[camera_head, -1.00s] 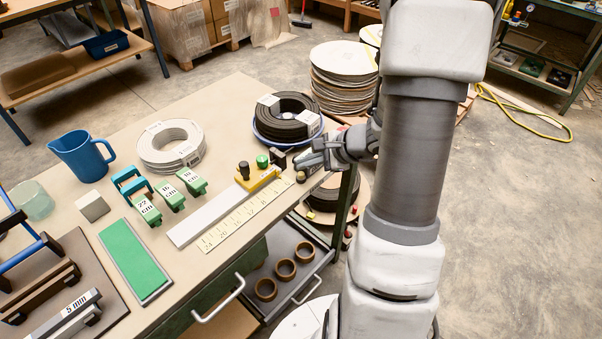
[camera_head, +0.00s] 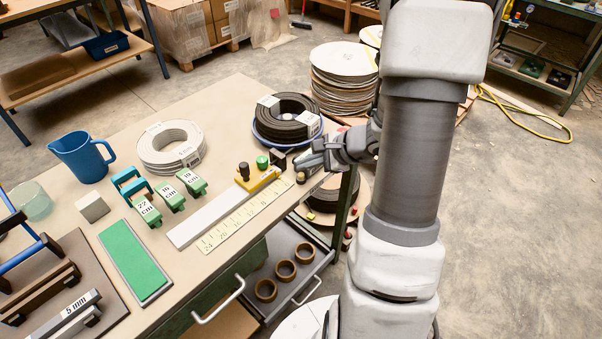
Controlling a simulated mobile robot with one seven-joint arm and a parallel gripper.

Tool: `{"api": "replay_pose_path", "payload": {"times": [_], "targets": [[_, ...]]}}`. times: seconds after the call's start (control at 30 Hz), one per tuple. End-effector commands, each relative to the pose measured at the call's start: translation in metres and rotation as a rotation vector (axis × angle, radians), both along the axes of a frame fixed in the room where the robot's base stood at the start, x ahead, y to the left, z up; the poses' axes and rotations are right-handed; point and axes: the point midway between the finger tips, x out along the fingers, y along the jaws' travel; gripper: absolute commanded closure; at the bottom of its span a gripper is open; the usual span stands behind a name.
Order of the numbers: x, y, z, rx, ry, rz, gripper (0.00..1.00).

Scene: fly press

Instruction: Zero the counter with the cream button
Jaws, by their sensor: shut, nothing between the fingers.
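My gripper (camera_head: 304,161) is shut and empty over the right end of the bench, with its fingers pointing left. A small cream-tan button-like piece (camera_head: 301,177) shows just below the fingers near the bench's edge. I cannot tell whether the fingers touch it. No counter display can be made out; the gripper and wrist cover part of that area. A yellow block (camera_head: 262,181) with a black knob (camera_head: 244,170) and a green knob (camera_head: 262,162) stands to the left of my gripper, at the end of a pale bar.
A coil of black hose (camera_head: 287,118) in a blue-rimmed holder lies behind my gripper. A yellow ruler (camera_head: 240,221) runs along the bench's front. Green labelled blocks (camera_head: 170,196) and a white coil (camera_head: 171,148) are farther left.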

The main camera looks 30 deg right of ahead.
Motion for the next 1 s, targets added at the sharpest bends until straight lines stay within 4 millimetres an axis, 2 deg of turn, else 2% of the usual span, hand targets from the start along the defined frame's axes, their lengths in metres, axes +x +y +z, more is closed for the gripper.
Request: {"api": "replay_pose_path", "payload": {"times": [0.57,1.0], "targets": [[0.0,0.0,-0.0002,0.0,0.0,0.0,1.0],[0.0001,0.0001,-0.0095,0.0,0.0,0.0,1.0]]}}
